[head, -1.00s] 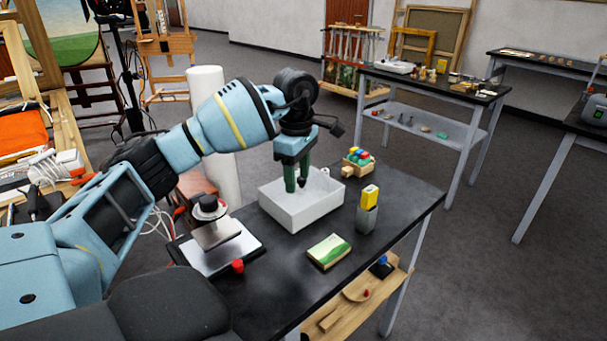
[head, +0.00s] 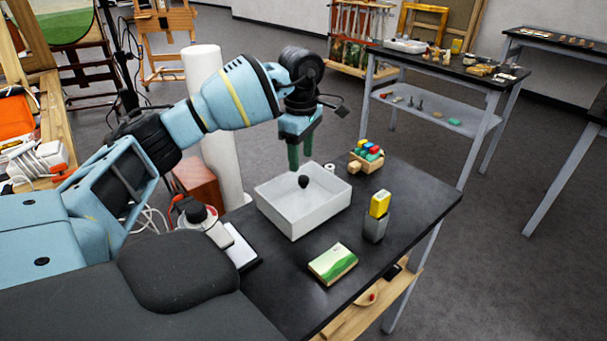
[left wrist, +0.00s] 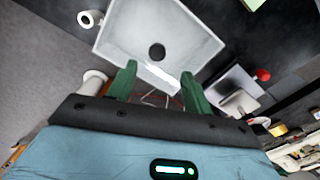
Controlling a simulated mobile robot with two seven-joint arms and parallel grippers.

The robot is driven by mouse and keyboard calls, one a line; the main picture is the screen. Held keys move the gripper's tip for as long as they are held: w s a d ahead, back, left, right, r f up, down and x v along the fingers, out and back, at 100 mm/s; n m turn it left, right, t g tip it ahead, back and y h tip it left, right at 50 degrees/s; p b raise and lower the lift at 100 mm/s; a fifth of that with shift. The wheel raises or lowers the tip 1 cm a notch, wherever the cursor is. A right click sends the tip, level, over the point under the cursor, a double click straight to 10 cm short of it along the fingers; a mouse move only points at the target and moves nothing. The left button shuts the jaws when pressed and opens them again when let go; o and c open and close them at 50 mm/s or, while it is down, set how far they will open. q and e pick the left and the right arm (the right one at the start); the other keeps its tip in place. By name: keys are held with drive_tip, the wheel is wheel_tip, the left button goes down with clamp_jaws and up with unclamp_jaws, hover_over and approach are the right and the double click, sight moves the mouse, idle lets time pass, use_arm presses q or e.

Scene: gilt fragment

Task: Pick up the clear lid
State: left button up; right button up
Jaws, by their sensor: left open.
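A white open-looking box (head: 292,224) stands on the black table, with a dark round knob (head: 303,181) over its middle. The knob (left wrist: 157,51) also shows over the box in the left wrist view. The clear lid itself is hard to make out; the knob appears to belong to it. My left gripper (head: 300,160) has green fingers pointing down, open and empty, above and behind the knob in the head view. In the left wrist view the fingertips (left wrist: 158,72) are spread wide, with the knob beyond them. My right gripper is not in view.
A grey holder with a yellow block (head: 380,204) and a green-and-white picture block (head: 332,263) stand right and front of the box. A white roll-like cylinder (head: 214,130) stands left of the table.

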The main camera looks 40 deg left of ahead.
sight(303, 178)
use_arm(q)
drive_tip(key=shift+w+f, duration=0.15)
drive_tip(key=shift+f, duration=1.45)
drive_tip(key=shift+w+f, duration=0.1)
drive_tip(key=shift+f, duration=1.45)
drive_tip(key=c, duration=1.1)
wheel_tip(303, 178, up, 10)
